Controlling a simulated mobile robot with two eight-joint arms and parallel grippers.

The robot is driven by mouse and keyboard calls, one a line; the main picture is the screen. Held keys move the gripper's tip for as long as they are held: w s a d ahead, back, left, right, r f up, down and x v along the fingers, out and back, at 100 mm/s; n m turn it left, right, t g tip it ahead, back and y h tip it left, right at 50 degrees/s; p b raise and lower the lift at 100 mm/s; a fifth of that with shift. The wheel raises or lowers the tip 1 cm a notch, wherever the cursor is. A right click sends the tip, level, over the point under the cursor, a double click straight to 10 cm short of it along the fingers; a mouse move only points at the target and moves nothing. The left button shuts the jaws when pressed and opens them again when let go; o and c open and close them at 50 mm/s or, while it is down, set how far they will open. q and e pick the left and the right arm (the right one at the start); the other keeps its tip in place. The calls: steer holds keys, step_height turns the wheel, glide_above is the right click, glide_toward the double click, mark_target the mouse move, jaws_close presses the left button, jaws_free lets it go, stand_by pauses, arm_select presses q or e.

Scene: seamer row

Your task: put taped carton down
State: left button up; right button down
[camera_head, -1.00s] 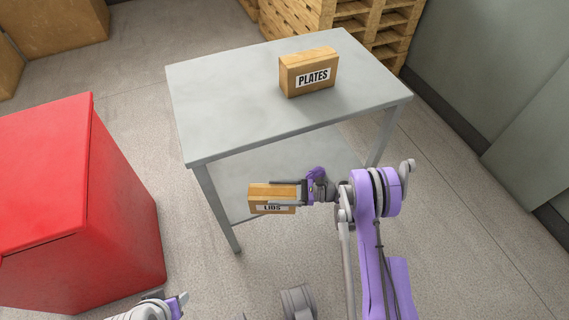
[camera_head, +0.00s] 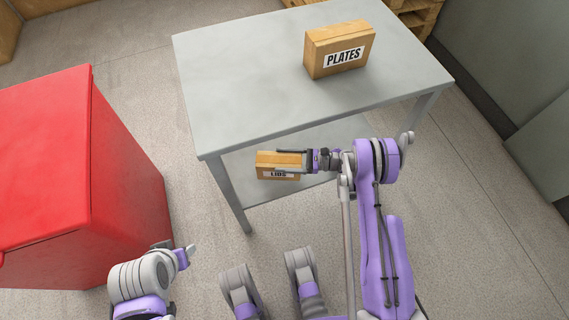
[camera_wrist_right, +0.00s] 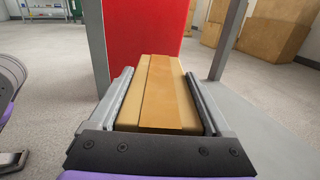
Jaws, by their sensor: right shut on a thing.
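A small brown taped carton with a white LIDS label (camera_head: 277,161) is in the jaws of my right gripper (camera_head: 292,161). In the head view it overlaps the lower shelf of the grey table, near the shelf's front edge. In the right wrist view the carton (camera_wrist_right: 158,95) lies between the two fingers, with a tape strip along its top. Whether its bottom touches the shelf cannot be told. My left gripper (camera_head: 184,257) is low at the left, empty-looking, its fingers too small to judge.
The grey table (camera_head: 240,90) carries a PLATES carton (camera_head: 338,50) at its back right. The lower shelf (camera_head: 240,185) shows beneath, between the legs. A red cabinet (camera_head: 50,170) stands at the left. Wooden pallets (camera_head: 417,14) are behind the table.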

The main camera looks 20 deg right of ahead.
steer(key=shift+f+b, duration=0.4)
steer(key=shift+f, duration=1.15)
steer(key=shift+f, duration=0.15)
jaws_free()
steer(key=shift+d, duration=0.2)
steer(key=p+v, duration=0.2)
steer(key=v, duration=0.9)
steer(key=shift+d, duration=0.3)
steer(key=shift+s, duration=0.15)
